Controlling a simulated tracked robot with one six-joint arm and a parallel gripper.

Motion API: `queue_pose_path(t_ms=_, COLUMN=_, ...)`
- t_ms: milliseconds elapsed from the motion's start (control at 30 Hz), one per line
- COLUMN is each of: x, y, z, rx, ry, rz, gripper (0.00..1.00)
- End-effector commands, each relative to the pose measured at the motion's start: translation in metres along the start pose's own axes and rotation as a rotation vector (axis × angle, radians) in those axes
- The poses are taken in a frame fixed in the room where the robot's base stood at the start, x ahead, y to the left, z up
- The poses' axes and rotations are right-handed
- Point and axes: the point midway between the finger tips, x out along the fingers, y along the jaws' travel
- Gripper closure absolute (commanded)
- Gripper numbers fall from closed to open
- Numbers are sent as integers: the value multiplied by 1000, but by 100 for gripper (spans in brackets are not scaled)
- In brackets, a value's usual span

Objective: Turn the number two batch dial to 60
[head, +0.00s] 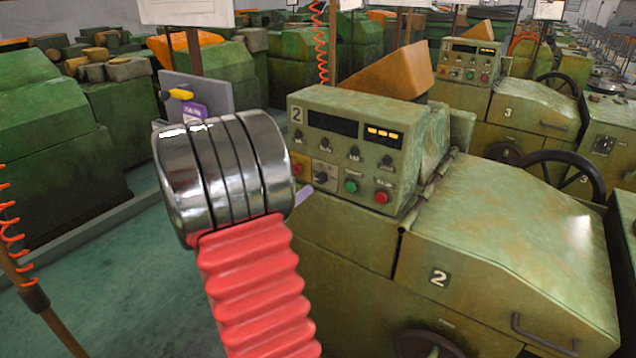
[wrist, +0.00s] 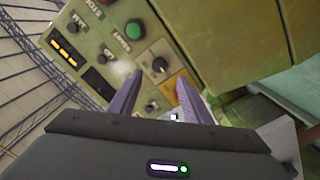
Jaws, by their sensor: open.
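The number two machine's control panel (head: 345,150) is green, with a 2 plate at its upper left. In the wrist view it is tilted, and a black dial (wrist: 157,66) with a pale pointer mark sits beside the green button. That dial is also in the head view (head: 320,178). Smaller black knobs (head: 354,153) form a row above. My gripper (wrist: 158,80) is open and empty, fingers toward the panel near the black dial. In the head view my wrist hides most of it.
An amber display (head: 383,133) is lit. Green (head: 351,186) and red (head: 381,197) buttons sit right of the dial. A yellow plate (wrist: 180,88) lies close to my right finger. The machine's hinged cover (head: 510,235) projects below the panel. Machine 3 (head: 530,105) stands behind.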

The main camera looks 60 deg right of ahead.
Motion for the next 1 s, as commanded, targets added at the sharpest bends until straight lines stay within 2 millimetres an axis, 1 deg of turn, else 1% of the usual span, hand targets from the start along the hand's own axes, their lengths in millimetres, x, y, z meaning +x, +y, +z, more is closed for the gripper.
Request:
queue_pose_path(t_ms=33, x=8, y=1, z=1, rx=0, ry=-3, rz=3, gripper=56)
queue_pose_path(t_ms=400, x=64, y=1, z=1, rx=0, ry=-2, rz=3, gripper=56)
queue_pose_path(t_ms=600, x=89, y=1, z=2, rx=0, ry=-3, rz=3, gripper=56)
queue_pose_path(t_ms=767, x=98, y=1, z=1, rx=-1, ry=-1, rz=1, gripper=56)
queue_pose_path(t_ms=1000, x=98, y=1, z=1, rx=-1, ry=-1, rz=1, gripper=56)
